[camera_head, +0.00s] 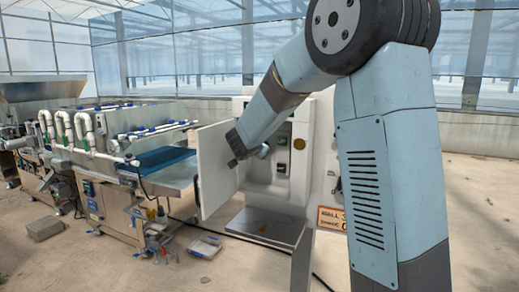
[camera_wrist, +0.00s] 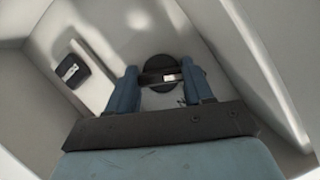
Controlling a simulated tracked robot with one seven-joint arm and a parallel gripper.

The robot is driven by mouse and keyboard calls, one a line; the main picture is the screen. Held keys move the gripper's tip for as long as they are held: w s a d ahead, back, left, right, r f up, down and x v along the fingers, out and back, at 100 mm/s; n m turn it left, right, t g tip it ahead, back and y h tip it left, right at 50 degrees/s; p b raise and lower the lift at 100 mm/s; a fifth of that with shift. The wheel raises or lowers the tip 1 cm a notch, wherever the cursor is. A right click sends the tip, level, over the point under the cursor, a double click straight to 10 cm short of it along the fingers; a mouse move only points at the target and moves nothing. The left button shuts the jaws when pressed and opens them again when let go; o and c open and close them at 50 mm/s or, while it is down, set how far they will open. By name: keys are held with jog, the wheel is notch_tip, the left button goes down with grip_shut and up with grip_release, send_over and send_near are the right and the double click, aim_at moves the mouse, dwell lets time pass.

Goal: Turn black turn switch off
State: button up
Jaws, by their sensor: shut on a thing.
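The black turn switch (camera_wrist: 160,69) is a round black knob on the pale inner panel of the cabinet, in the upper middle of the wrist view. My gripper (camera_wrist: 162,77) has its two blue fingers on either side of the knob's raised grip, shut on it. A small pale mark shows on the grip between the fingers. In the head view my arm reaches into the open white control cabinet (camera_head: 259,190), and my arm hides the switch there. The exact angle of the knob is hard to tell.
The cabinet's white door (camera_head: 214,168) stands open on the left. A dark rectangular fitting (camera_wrist: 71,71) sits left of the knob in the wrist view. A metal shelf (camera_head: 265,226) lies below the cabinet. The seeder line (camera_head: 130,180) stands further left.

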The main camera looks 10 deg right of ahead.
jog(key=o, duration=0.7)
jog(key=shift+f, duration=0.25)
jog(key=o, duration=0.3)
jog(key=shift+r, duration=0.15)
jog(key=shift+o, duration=0.2)
jog(key=v, duration=1.3)
jog(key=shift+s, duration=0.35)
jog(key=shift+a, duration=0.15)
